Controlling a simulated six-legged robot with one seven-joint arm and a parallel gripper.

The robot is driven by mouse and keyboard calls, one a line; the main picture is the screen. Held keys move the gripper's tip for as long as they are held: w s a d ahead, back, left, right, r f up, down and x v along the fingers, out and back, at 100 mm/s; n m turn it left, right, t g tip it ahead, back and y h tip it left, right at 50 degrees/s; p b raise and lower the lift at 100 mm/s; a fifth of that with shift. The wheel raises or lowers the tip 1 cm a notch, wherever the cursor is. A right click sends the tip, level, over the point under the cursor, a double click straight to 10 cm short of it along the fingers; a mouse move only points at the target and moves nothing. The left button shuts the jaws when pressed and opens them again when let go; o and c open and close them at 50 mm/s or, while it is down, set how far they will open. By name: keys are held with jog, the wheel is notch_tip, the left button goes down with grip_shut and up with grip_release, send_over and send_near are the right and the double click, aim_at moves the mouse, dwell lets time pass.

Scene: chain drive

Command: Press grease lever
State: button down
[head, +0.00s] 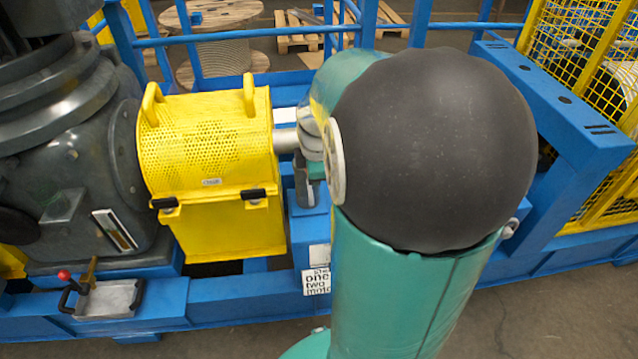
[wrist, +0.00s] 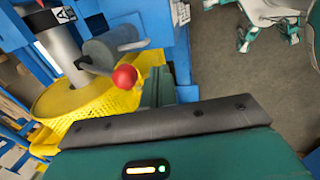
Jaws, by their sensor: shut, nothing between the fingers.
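The grease lever (wrist: 100,69) shows in the wrist view as a thin dark rod with a round red knob (wrist: 124,77) at its end. It comes out beside a grey cylinder (wrist: 112,45). My gripper (wrist: 158,76) is shut and empty, its teal fingers just right of the red knob. I cannot tell whether they touch it. In the head view my own arm fills the middle and hides the gripper. A small red knob (head: 63,275) also shows at the lower left there; I cannot tell whether it is the same one.
A yellow perforated guard (head: 205,150) stands left of my arm, beside a dark grey gear housing (head: 70,170). A blue frame (head: 230,307) runs below them. Yellow mesh (head: 570,60) stands at the right. Bare floor (wrist: 225,70) lies right of the lever.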

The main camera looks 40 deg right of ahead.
jog(key=a+v, duration=0.1)
jog(key=v, duration=0.7)
jog(key=shift+s+r, duration=0.25)
jog(key=shift+s, duration=0.1)
dwell(2.0)
